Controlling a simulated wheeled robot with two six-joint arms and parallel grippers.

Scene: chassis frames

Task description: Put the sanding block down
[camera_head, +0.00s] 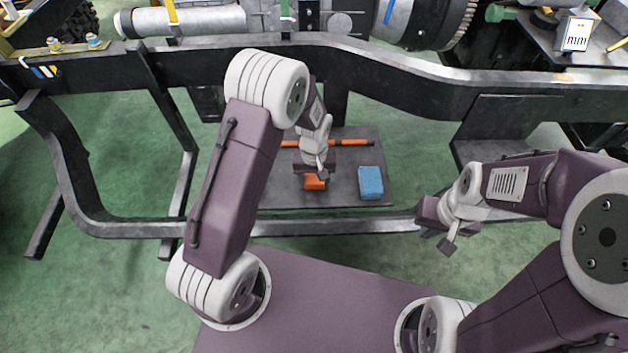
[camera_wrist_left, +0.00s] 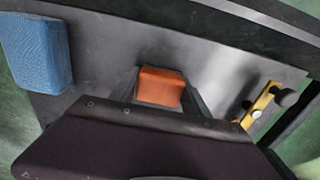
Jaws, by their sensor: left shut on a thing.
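The orange sanding block (camera_head: 314,183) is between the fingers of my left gripper (camera_head: 314,176), which is shut on it over the dark grey tray (camera_head: 345,188). The left wrist view shows the orange block (camera_wrist_left: 161,87) between the two fingertips (camera_wrist_left: 163,93), with the grey surface around it. I cannot tell whether its underside touches the tray. My right gripper (camera_head: 437,238) is off to the right of the tray, with no thing seen in it; its finger gap is not clear.
A blue block (camera_head: 371,182) lies on the tray to the right, and also shows in the wrist view (camera_wrist_left: 38,50). An orange bar (camera_head: 350,142) lies behind. A yellow tool (camera_wrist_left: 262,106) is at the tray's side. The black chassis frame (camera_head: 400,75) surrounds the tray.

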